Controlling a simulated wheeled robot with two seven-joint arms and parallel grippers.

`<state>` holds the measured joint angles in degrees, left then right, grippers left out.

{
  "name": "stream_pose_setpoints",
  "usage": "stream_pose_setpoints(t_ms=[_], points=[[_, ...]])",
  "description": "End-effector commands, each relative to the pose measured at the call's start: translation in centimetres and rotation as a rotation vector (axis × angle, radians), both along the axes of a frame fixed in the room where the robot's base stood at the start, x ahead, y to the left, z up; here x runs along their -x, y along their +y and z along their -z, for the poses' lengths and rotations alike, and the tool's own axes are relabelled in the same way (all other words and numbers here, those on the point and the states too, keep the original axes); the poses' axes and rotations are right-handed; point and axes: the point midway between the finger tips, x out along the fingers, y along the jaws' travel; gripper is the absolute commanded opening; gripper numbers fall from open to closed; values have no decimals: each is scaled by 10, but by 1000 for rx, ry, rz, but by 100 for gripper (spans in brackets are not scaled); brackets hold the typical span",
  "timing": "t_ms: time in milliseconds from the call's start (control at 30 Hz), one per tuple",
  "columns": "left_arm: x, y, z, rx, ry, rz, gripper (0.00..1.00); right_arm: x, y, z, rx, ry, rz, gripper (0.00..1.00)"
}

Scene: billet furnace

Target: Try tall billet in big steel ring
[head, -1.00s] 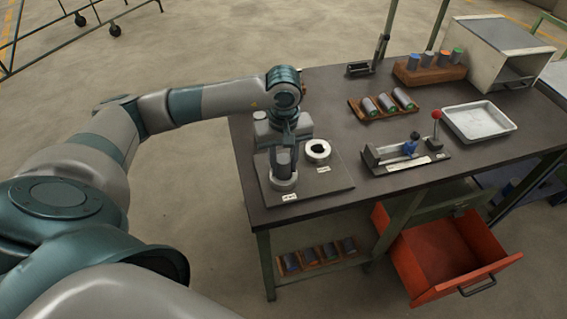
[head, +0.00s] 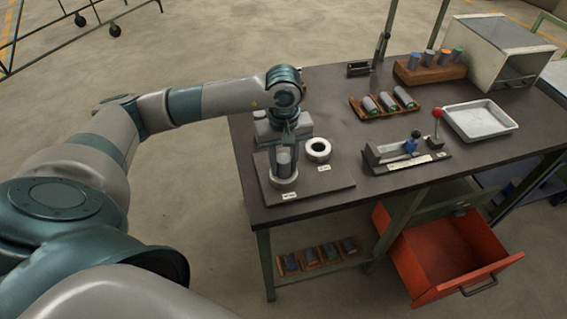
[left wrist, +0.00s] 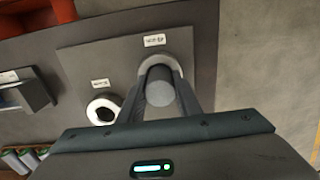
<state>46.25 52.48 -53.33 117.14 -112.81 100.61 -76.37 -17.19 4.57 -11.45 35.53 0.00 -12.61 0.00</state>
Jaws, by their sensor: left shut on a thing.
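A grey cylindrical billet (head: 284,163) stands upright at the big steel ring (head: 284,184) on the front left of a dark plate. My left gripper (head: 285,155) is shut on the billet from above. In the left wrist view the billet (left wrist: 160,90) shows end-on between the fingers, with the ring's pale rim (left wrist: 152,62) partly visible behind it. The billet's lower end is hidden, so I cannot tell how deep it sits in the ring. My right gripper is not in view.
A second, pale ring (head: 318,150) sits to the right on the same plate (head: 325,180). A clamp fixture (head: 405,153), a rack of billets (head: 384,104) and a metal tray (head: 480,121) stand farther right. An open red drawer (head: 440,255) juts out below.

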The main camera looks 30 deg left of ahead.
Motion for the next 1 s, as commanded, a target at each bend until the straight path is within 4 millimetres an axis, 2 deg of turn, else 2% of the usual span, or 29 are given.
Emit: stream_pose_setpoints(t_ms=[400,433,500,1000], points=[[1,-1,2,1,3,0,0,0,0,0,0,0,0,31],[1,-1,2,1,3,1,38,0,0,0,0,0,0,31],[1,-1,2,0,4,1,53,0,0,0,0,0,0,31],[3,0,4,-1,9,0,53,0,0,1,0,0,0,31]])
